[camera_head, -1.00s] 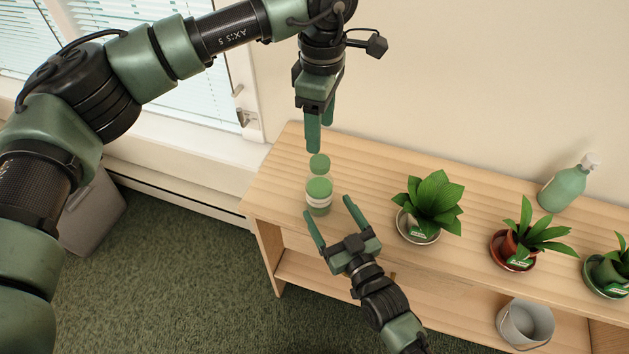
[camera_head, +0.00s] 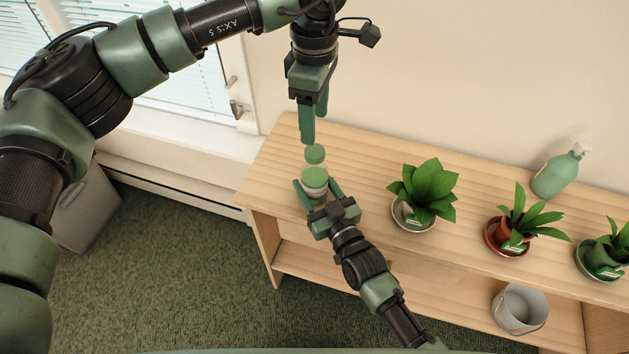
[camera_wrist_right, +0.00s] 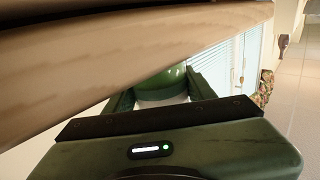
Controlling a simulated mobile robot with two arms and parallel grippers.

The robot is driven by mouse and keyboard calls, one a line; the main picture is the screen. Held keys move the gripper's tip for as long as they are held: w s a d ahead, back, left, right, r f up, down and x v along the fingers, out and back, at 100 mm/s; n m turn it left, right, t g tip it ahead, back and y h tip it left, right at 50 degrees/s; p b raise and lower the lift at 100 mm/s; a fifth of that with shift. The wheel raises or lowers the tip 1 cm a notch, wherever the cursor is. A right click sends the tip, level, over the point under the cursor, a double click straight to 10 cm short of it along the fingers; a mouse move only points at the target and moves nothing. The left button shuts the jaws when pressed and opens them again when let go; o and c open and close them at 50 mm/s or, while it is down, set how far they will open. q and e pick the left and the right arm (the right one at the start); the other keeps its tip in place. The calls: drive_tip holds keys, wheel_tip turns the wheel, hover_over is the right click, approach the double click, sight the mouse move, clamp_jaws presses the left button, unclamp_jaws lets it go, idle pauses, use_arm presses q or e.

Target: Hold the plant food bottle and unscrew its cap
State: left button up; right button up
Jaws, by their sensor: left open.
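The plant food bottle (camera_head: 315,184), green-topped with a pale band, stands near the left end of the wooden shelf. A round green cap (camera_head: 314,154) shows just above it in the head view; I cannot tell whether a neck joins them. My right gripper (camera_head: 314,186) has one finger on each side of the bottle; whether they touch it is unclear. The bottle (camera_wrist_right: 162,82) also shows between those fingers in the right wrist view, its green dome over a pale band. My left gripper (camera_head: 313,132) points down, open and empty, just above the cap.
The wooden shelf unit (camera_head: 365,160) holds potted plants (camera_head: 428,190) on saucers to the right and a green spray-type bottle (camera_head: 558,175) behind them. A metal bucket (camera_head: 520,309) stands on the lower shelf. A grey bin (camera_head: 85,215) is at left.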

sight(315, 151)
clamp_jaws()
use_arm(q)
drive_tip(key=m, duration=1.3)
drive_tip(key=shift+d, duration=0.1)
drive_tip(key=shift+m, duration=0.3)
drive_tip(key=shift+f, duration=4.05)
clamp_jaws()
